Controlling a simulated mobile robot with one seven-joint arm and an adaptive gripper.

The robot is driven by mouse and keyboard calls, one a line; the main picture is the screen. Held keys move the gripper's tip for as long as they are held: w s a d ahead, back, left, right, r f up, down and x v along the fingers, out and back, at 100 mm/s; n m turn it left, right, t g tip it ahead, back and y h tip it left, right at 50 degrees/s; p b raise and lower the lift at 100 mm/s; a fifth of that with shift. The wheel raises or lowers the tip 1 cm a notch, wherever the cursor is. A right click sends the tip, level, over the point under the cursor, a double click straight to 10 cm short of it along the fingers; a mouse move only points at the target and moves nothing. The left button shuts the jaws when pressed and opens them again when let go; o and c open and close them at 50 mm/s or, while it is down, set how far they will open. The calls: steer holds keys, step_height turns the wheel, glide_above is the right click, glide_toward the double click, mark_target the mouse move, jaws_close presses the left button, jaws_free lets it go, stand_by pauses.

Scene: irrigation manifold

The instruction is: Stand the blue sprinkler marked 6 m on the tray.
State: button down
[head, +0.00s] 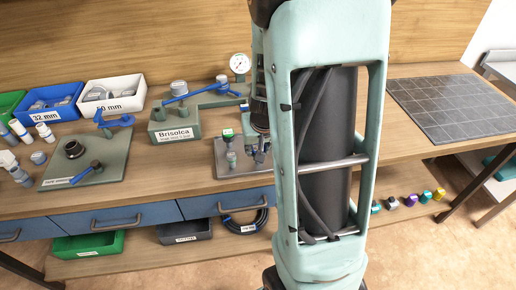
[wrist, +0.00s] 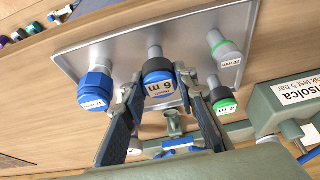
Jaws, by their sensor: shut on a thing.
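The blue sprinkler marked 6 m (wrist: 158,88) has a blue cap with a white label and a grey stem. My gripper (wrist: 160,78) is shut on its cap, one dark finger on each side. The stem points at the grey metal tray (wrist: 125,45); I cannot tell whether its foot touches the tray. In the head view the tray (head: 222,172) lies on the bench, right of the Brisolca block. My gripper (head: 258,145) shows there above the tray's right part, partly behind my arm, which hides most of the sprinkler.
On the tray, a blue-capped piece (wrist: 96,90) stands left of the held sprinkler in the wrist view, and a green-ringed one (wrist: 224,48) stands right. Another green-capped piece (wrist: 223,102) is close to the right finger. The Brisolca block (head: 176,125) stands beside the tray.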

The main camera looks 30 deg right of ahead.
steer(key=shift+r, duration=0.15)
steer(key=shift+f, duration=0.3)
steer(key=c, duration=1.5)
jaws_free()
steer(key=shift+r, duration=0.1)
steer(key=shift+c, duration=0.2)
steer(key=shift+r, duration=0.1)
steer(key=shift+r, duration=0.3)
steer(key=p+v, duration=0.6)
steer(key=v, duration=0.5)
steer(key=shift+s+r, duration=0.25)
steer(key=shift+s, duration=0.05)
